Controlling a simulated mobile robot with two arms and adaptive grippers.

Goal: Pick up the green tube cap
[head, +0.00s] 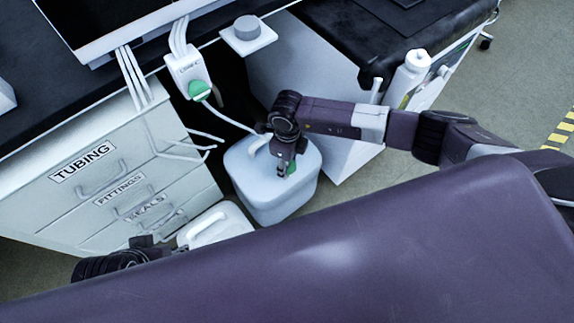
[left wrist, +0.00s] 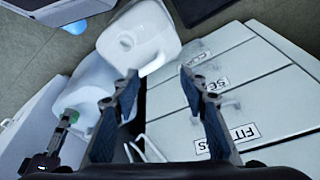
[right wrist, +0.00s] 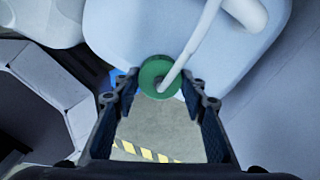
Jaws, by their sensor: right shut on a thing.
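The green tube cap (right wrist: 152,86) is a round green disc with a white tube (right wrist: 191,46) running up and right from it in the right wrist view. My right gripper (right wrist: 158,80) is shut on it, one fingertip at each side. In the head view a bit of the green cap (head: 292,168) shows beside my right gripper (head: 287,170), which points down over the white-blue container (head: 270,205). My left gripper (left wrist: 159,75) is open and empty in the left wrist view. In the head view it is mostly hidden behind my body.
A white holder (head: 187,71) with another green round part (head: 198,89) hangs at the bench edge. Labelled drawers (head: 110,185) stand left; a white bottle (head: 410,75) is right.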

